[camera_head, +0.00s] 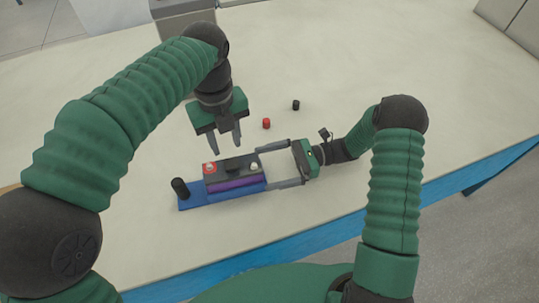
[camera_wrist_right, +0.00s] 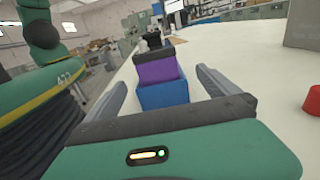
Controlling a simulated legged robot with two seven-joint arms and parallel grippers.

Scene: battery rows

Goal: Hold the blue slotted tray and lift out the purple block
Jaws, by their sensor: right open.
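The blue slotted tray (camera_head: 215,199) lies on the table. The purple block (camera_head: 236,184) sits in it, with a dark grey top carrying a red, a black and a whitish piece. A black cylinder (camera_head: 180,188) stands at the tray's left end. My right gripper (camera_head: 264,169) is open, its fingers on either side of the right end of tray and block. In the right wrist view, the purple block (camera_wrist_right: 156,72) and blue tray (camera_wrist_right: 163,95) show between the fingers, with gaps to both. My left gripper (camera_head: 226,149) is open and empty, pointing down just behind the block.
A red cylinder (camera_head: 266,123) and a black cylinder (camera_head: 296,105) stand loose on the table behind the tray. A dark grey box (camera_head: 182,8) is at the far edge. The table's blue front edge (camera_head: 330,223) is near. The table right of the loose cylinders is clear.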

